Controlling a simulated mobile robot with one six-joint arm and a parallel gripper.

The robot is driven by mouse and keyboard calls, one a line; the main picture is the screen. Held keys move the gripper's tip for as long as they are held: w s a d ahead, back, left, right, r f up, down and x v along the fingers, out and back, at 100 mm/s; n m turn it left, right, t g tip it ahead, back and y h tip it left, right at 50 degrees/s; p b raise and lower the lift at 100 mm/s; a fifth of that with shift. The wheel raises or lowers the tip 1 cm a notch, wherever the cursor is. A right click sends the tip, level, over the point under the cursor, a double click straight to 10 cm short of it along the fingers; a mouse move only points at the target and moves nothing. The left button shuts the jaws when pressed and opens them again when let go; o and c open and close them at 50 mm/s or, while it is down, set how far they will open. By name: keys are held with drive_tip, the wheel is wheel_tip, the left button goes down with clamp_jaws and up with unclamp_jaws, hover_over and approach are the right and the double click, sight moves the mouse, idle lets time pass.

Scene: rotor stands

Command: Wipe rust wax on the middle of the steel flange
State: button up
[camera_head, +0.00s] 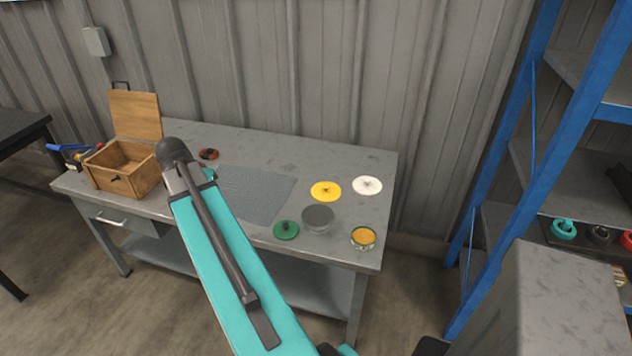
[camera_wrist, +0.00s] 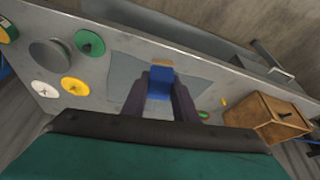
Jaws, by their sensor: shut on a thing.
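The steel flange (camera_head: 318,217) is a plain grey disc lying flat on the workbench, right of the mat; it also shows in the wrist view (camera_wrist: 46,54). An open tin with orange contents (camera_head: 363,238), likely the rust wax, stands near the front right corner, and shows at the wrist view's left edge (camera_wrist: 8,31). My gripper (camera_wrist: 160,92) is shut on a blue block with a tan end (camera_wrist: 160,82). It is above the grey mat, apart from the flange. In the head view my arm hides the gripper and the block.
Yellow (camera_head: 326,191), white (camera_head: 367,185) and green (camera_head: 286,230) discs lie close around the flange. A grey mat (camera_head: 262,190) covers the middle of the bench. An open wooden box (camera_head: 125,168) stands at left. A blue-framed shelf (camera_head: 560,170) stands at right.

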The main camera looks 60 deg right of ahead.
drive_tip(key=s+d+f+m+g, duration=0.2)
drive_tip(key=s+d+m, duration=0.4)
drive_tip(key=s+d, duration=0.6)
drive_tip(key=s+d+f+m+g+p, duration=0.1)
drive_tip(key=s+d+m, duration=0.4)
drive_tip(key=s+d, duration=0.8)
drive_tip(key=shift+s+d+f+m+g+y, duration=0.3)
drive_tip(key=shift+f+m+g+y, duration=0.1)
drive_tip(key=shift+g, duration=0.3)
